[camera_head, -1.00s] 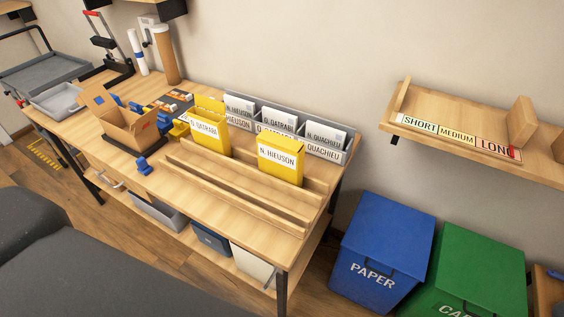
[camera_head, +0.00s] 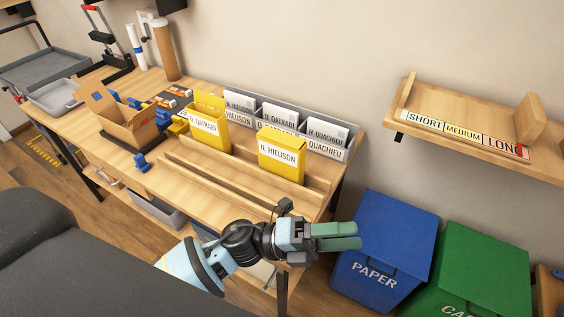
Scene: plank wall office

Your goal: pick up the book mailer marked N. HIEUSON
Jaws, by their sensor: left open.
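The yellow book mailer marked N. HIEUSON (camera_head: 281,170) stands upright in the slotted wooden rack (camera_head: 221,179) on the table. A second yellow mailer (camera_head: 208,139), with a different name that looks like D. QATRABI, stands to its left. My left gripper (camera_head: 359,236) is open and empty. It shows in front of the table's right front corner, lower and to the right of the N. HIEUSON mailer and apart from it. Its green fingers point right, towards the blue bin. My arm hides part of the table's front edge and lower shelf. My right gripper is not in view.
A grey sorter (camera_head: 349,155) with name labels and white cards stands behind the mailers. An open cardboard box (camera_head: 128,127) is on the left. Blue PAPER (camera_head: 390,225) and green (camera_head: 475,265) bins stand right of the table. A wall shelf (camera_head: 470,131) is above them.

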